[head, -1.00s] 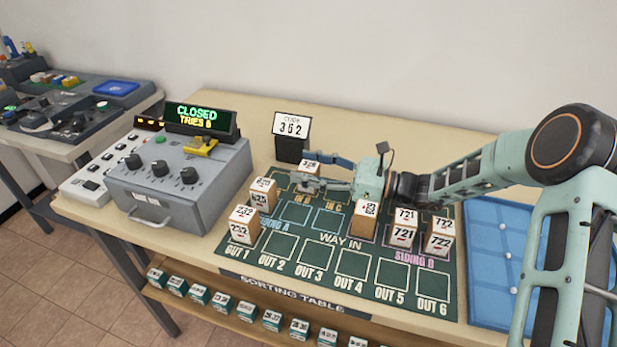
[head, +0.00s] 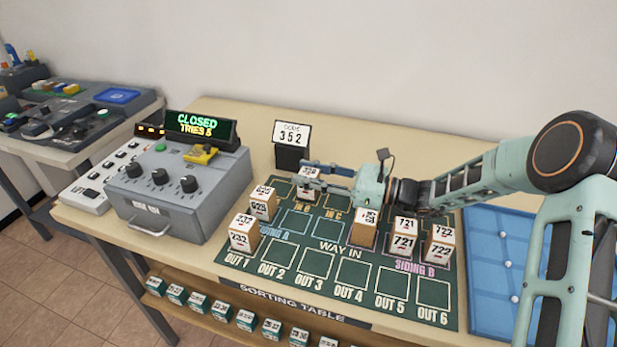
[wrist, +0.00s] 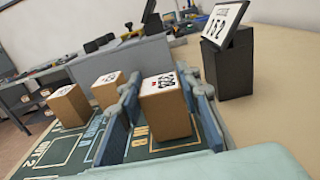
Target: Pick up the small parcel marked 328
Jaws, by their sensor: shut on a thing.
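The small parcel marked 328 (head: 306,190) is a brown box with a white top label at the back of the green sorting mat (head: 285,223), by the IN B marking. My gripper (head: 313,178) reaches in from the right, with one finger on each side of the parcel. In the wrist view, the parcel (wrist: 166,118) sits between the two blue-grey fingers, which are shut on it. It looks upright, with its base at or very near the mat. The fingers partly hide its sides in the head view.
A black stand with code card 352 (head: 291,144) is close behind the parcel. Parcels marked 625 (head: 262,203) and 232 (head: 243,235) stand left. Parcels 721 (head: 403,240) and 722 (head: 440,244) stand right, with another near the middle. A grey control box (head: 180,190) is at left.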

